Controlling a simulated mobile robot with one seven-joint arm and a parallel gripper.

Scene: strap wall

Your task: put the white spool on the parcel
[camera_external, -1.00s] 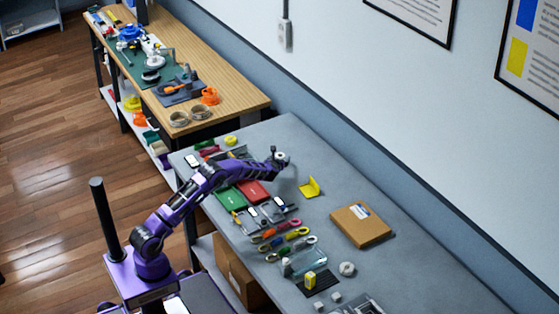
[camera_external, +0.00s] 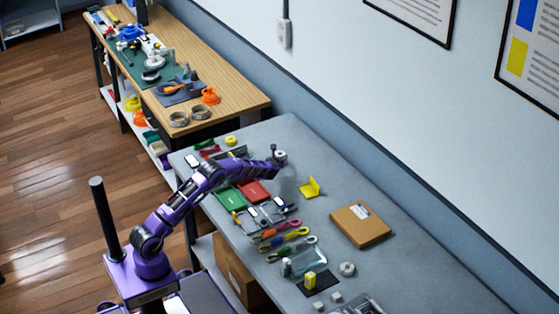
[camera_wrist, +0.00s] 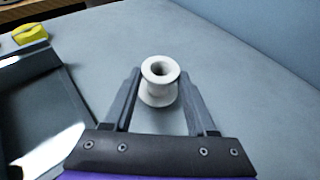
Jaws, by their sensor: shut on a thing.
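The white spool (camera_wrist: 160,82) is upright between the fingers of my gripper (camera_wrist: 157,98) in the wrist view. My gripper is shut on it. In the external view my gripper (camera_external: 279,158) is at the far part of the grey table, with the white spool (camera_external: 280,153) showing small at its tip. I cannot tell how far the spool is above the table. The parcel (camera_external: 360,224), a flat brown box with a white label, lies on the table to the right of and nearer than my gripper.
A yellow angled piece (camera_external: 310,187) stands between my gripper and the parcel. Red and green boxes (camera_external: 231,198), coloured-handled tools (camera_external: 286,240) and a clear tray (camera_external: 308,260) line the table's near side. A white ring-like object (camera_external: 347,268) lies before the parcel. The wall side is clear.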

